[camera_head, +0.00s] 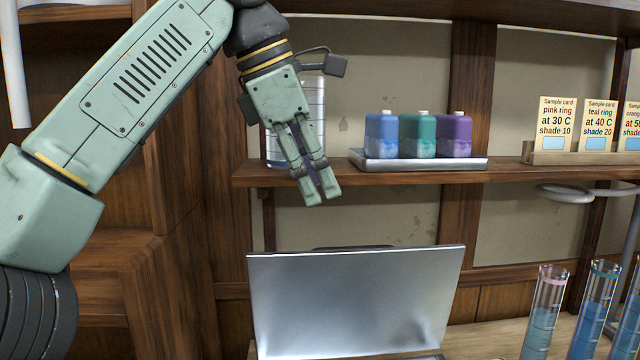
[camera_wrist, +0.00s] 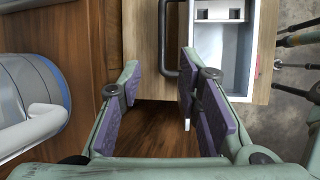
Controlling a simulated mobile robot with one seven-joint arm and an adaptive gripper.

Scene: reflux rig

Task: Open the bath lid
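A silver metal panel (camera_head: 355,300), apparently the bath lid, stands steeply tilted up over the bench. A dark bar, perhaps its handle (camera_head: 350,248), shows just behind its top edge.
The wooden shelf (camera_head: 400,173) is close to my gripper, with a tall clear cylinder (camera_head: 312,105) just behind it. A tray (camera_head: 420,162) holds three coloured bottles. Sample cards (camera_head: 557,123) and tubes of liquid (camera_head: 545,310) are at the right.

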